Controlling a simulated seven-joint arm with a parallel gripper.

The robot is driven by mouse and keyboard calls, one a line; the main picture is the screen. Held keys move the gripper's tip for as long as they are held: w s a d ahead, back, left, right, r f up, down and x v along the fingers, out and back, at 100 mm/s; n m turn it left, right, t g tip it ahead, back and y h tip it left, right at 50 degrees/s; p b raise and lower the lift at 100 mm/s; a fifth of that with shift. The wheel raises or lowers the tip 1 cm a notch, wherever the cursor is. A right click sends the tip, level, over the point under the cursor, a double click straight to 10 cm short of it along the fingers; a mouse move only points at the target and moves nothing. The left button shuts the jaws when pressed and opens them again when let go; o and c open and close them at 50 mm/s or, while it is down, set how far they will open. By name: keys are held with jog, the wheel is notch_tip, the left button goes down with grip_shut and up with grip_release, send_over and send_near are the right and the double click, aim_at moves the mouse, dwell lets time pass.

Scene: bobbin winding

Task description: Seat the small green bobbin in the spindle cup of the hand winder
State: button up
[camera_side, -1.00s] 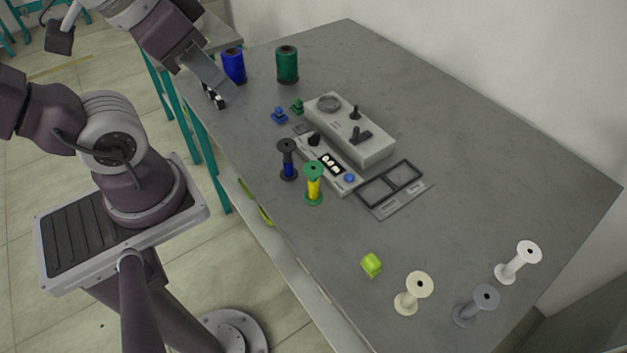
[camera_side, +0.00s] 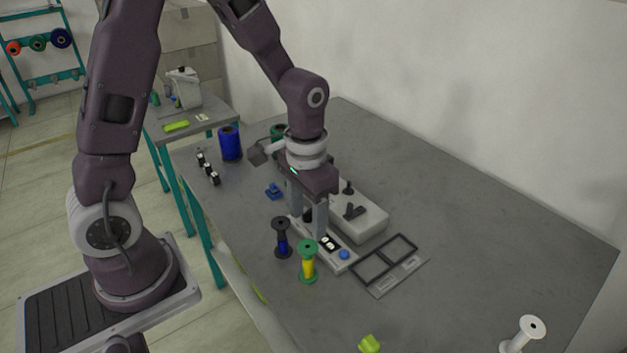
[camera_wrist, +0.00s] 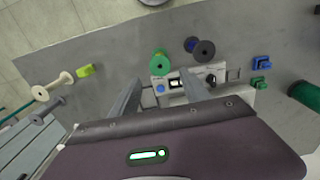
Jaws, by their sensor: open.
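The small green bobbin (camera_wrist: 260,90) lies on the table beside a small blue one (camera_wrist: 262,62) in the wrist view. In the side view my arm hides it. The hand winder (camera_side: 365,222) is a pale grey box with a black knob and crank on top; my gripper covers its far part, and I cannot see the spindle cup. My gripper (camera_side: 308,220) points down with its fingers apart and nothing between them, over the switch panel (camera_side: 341,254) in front of the winder. The panel also shows between the fingers (camera_wrist: 163,84) in the wrist view.
A dark bobbin with blue thread (camera_side: 282,240) and a green-flanged bobbin with yellow thread (camera_side: 307,262) stand close to my fingers. A black-framed tray (camera_side: 389,264) lies to the right. Large blue (camera_side: 230,143) and green (camera_wrist: 305,95) spools stand behind. The table's right side is mostly clear.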

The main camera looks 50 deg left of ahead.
aim_at(308, 246)
jog(key=shift+f, duration=3.5)
jog(key=c, duration=0.8)
jog(key=shift+r, duration=2.6)
jog(key=shift+c, duration=0.2)
jog(key=w+a+r+n, duration=0.3)
jog(key=w+a, duration=0.7)
jog(key=w+a+r+n, duration=0.3)
jog(key=w+a+r, duration=0.1)
jog(key=w+a, duration=0.55)
jog(key=shift+s+a+f, duration=0.1)
jog(key=shift+a+f, duration=0.05)
jog(key=shift+f, duration=1.05)
jog(key=shift+s+a+f, duration=0.1)
jog(key=shift+f, duration=1.1)
